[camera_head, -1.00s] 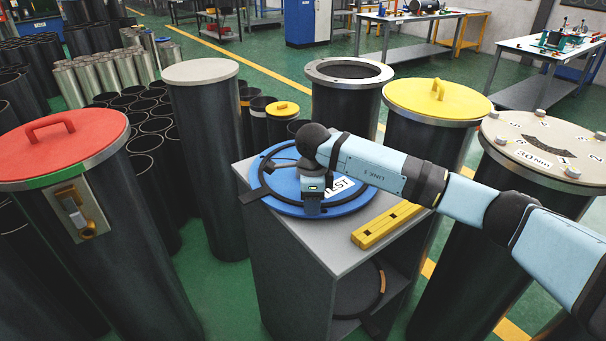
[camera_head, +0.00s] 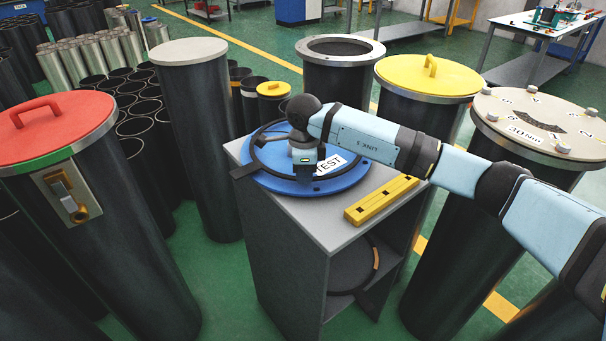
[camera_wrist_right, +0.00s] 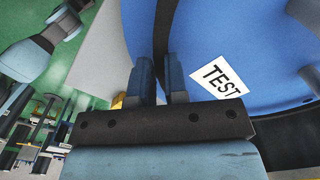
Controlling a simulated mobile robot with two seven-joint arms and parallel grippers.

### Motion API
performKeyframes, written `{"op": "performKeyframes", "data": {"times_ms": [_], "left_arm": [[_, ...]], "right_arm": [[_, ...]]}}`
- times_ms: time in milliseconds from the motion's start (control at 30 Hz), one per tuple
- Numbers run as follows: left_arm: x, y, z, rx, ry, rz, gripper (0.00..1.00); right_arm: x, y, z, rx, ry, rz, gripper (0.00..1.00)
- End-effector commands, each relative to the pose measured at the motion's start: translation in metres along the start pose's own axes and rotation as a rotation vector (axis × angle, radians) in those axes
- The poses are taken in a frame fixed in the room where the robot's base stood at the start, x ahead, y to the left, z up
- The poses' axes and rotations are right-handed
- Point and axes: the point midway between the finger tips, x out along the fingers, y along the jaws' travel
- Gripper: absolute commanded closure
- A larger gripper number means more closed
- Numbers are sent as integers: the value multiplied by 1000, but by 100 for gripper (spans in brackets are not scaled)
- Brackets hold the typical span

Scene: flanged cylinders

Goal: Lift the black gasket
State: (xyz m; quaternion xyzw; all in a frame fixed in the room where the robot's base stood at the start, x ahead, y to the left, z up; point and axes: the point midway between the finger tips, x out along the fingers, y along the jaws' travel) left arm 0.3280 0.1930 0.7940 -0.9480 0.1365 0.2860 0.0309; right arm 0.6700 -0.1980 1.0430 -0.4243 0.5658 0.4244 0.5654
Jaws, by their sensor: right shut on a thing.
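The black gasket (camera_head: 243,171) is a thin ring with a flat tab at its left side. It lies on or just above a blue round disc (camera_head: 345,183) marked TEST; I cannot tell whether there is a gap. My right gripper (camera_head: 305,178) points down over the disc and is shut on the near part of the ring. In the right wrist view the gasket (camera_wrist_right: 163,30) runs as a dark strip between the two fingers (camera_wrist_right: 160,80). The arm hides part of the ring. My left gripper is not in view.
The disc sits on a grey cabinet (camera_head: 325,237) beside a yellow bar (camera_head: 381,200). A dark round part (camera_head: 352,270) lies on its lower shelf. Tall cylinders with red (camera_head: 60,130), grey (camera_head: 188,50), yellow (camera_head: 425,75) and pale tops stand close around.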

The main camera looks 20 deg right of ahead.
Motion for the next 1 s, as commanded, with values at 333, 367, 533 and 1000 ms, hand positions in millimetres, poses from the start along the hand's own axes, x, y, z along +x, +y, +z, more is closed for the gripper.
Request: {"op": "performKeyframes", "data": {"times_ms": [333,367,533,1000], "left_arm": [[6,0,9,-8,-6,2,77],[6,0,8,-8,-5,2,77],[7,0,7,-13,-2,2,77],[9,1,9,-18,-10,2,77]], "right_arm": [[-95,-1,1,-1,-3,-7,100],[-103,-1,0,-1,-2,-7,100],[-146,-1,0,-1,-2,-5,100],[-186,0,0,0,-1,0,100]]}}
